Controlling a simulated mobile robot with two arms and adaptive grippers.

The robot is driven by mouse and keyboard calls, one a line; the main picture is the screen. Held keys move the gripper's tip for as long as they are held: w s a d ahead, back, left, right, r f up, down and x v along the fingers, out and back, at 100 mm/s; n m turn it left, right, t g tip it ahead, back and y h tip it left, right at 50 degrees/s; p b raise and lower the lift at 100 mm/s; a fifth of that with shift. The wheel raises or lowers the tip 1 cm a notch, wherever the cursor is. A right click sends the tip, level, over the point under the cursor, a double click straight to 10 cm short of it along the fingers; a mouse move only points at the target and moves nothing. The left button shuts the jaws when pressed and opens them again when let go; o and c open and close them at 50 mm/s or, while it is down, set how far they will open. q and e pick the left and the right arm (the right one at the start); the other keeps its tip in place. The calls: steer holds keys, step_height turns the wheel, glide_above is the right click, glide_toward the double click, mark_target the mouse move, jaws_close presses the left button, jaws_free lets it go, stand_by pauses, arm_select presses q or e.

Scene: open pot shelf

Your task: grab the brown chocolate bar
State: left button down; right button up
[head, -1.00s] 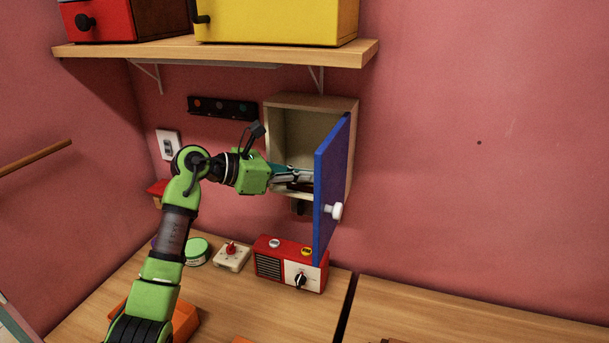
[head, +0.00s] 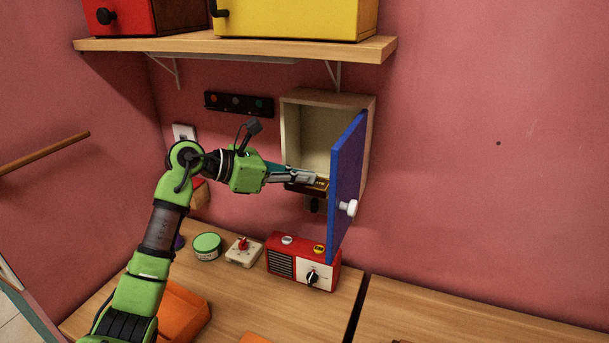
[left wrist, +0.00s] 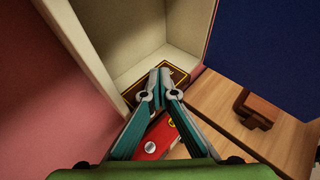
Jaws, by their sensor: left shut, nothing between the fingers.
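The brown chocolate bar (head: 321,184), dark with gold markings, lies on the floor of the small open wall cabinet (head: 330,98), near its front edge. It also shows in the left wrist view (left wrist: 180,76), partly hidden behind my fingertips. My left gripper (head: 314,178) is at the cabinet opening, at about the bar's height. Its fingers are shut with nothing between them, and the tips appear in front of the bar in the left wrist view (left wrist: 160,77). I cannot tell whether they touch it. My right gripper is not in view.
The blue cabinet door (head: 347,185) stands open just right of my fingers. A shelf (head: 235,47) with red and yellow boxes is above. Below, the desk holds a red radio (head: 302,262), a white switch box (head: 243,252) and a green tin (head: 207,246).

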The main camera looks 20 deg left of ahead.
arm_select(q)
steer(key=shift+w+a, duration=0.15)
steer(key=shift+a, duration=0.05)
